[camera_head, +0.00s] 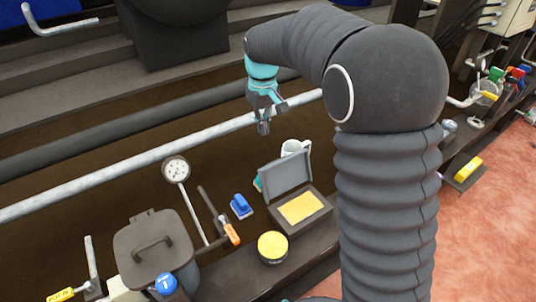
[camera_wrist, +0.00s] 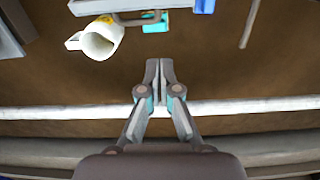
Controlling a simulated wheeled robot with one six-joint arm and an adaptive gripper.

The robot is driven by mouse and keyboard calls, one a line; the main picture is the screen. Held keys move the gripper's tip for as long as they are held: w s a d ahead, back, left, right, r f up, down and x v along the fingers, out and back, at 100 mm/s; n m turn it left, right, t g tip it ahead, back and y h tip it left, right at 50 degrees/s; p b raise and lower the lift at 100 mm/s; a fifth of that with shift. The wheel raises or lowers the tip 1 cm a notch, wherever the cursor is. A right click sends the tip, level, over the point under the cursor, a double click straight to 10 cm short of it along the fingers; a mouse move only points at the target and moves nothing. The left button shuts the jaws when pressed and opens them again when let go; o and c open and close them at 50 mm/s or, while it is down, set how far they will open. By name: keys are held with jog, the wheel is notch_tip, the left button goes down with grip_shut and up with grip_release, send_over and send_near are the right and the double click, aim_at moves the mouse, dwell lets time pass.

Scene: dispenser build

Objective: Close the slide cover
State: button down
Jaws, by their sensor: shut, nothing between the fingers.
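My gripper (camera_head: 264,128) is shut and empty, raised in front of the pale rail in the head view. In the wrist view its fingertips (camera_wrist: 160,66) meet over bare brown surface. No part is clearly recognisable as a slide cover. A grey box (camera_head: 326,212) with a yellow pad inside has its hinged lid (camera_head: 287,175) standing up. A dark bin (camera_head: 181,270) has its handled lid (camera_head: 150,243) down. My gripper is apart from both. My own arm hides part of the bench to the right of the grey box.
A white mug (camera_head: 294,147) stands behind the grey box; it also shows in the wrist view (camera_wrist: 98,42). A dial probe (camera_head: 177,171), blue block (camera_head: 240,206), orange-handled tool (camera_head: 231,234) and yellow-topped tin (camera_head: 272,247) are nearby. A pale rail (camera_head: 120,171) runs behind.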

jog(key=a+f, duration=0.1)
jog(key=b, duration=0.2)
send_over(282, 173)
jog(key=w+a, duration=0.1)
jog(key=a, duration=0.3)
notch_tip(282, 173, down, 9)
jog(key=shift+w+a+r, duration=0.15)
jog(key=shift+a, duration=0.05)
